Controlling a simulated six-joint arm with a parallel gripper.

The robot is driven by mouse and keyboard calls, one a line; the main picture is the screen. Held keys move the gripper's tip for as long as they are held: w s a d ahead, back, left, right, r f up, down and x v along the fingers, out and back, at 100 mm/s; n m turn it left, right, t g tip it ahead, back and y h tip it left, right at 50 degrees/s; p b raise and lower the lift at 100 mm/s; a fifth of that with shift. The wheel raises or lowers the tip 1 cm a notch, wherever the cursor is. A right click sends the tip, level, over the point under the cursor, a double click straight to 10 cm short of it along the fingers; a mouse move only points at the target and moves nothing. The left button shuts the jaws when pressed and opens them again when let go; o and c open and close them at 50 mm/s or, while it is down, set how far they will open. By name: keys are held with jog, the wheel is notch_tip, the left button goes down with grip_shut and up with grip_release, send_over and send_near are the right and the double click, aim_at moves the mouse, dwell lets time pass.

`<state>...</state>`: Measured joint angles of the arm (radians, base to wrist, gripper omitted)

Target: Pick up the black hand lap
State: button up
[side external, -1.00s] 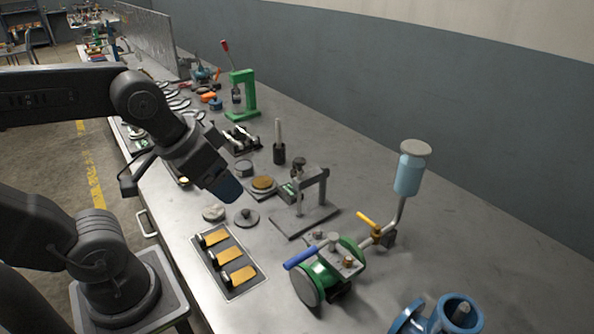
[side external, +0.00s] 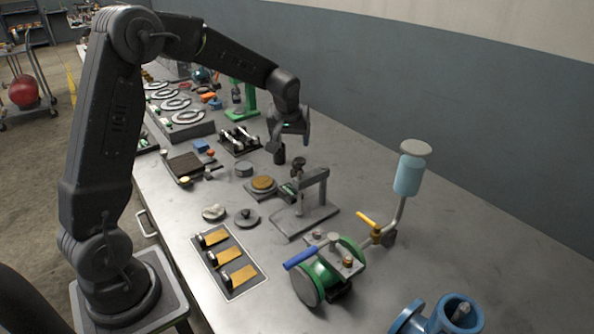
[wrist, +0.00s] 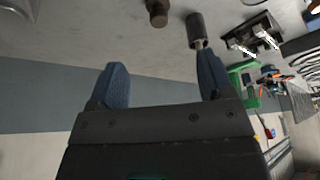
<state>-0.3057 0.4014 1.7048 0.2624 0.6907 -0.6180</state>
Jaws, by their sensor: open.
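The black hand lap (side external: 280,156) looks like a dark cylinder standing upright on the bench, with a thin grey rod on top. In the side view my gripper (side external: 290,136) is over and around the height of its rod, which it largely hides. In the wrist view the lap (wrist: 196,27) is at the top, right of centre. Its short rod points toward the tip of the right finger. My gripper (wrist: 162,78) is open, with nothing between its blue fingers. I cannot tell whether the right finger touches the rod.
A gauge stand (side external: 312,210) is in front of the lap. A block with metal rollers (side external: 240,140) is to its left, and a green press (side external: 249,98) is behind. A grey disc (side external: 243,169) lies nearby. The bench to the right, toward the wall, is clear.

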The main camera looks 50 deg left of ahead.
send_over(294, 175)
notch_tip(294, 175, down, 10)
jog(key=shift+r, duration=0.2)
jog(key=shift+d+x, duration=0.15)
jog(key=shift+x, duration=1.15)
jog(key=shift+d+x, duration=0.1)
jog(key=shift+x, duration=1.2)
jog(key=shift+w, duration=0.15)
jog(key=shift+c, duration=0.4)
jog(key=c, duration=1.1)
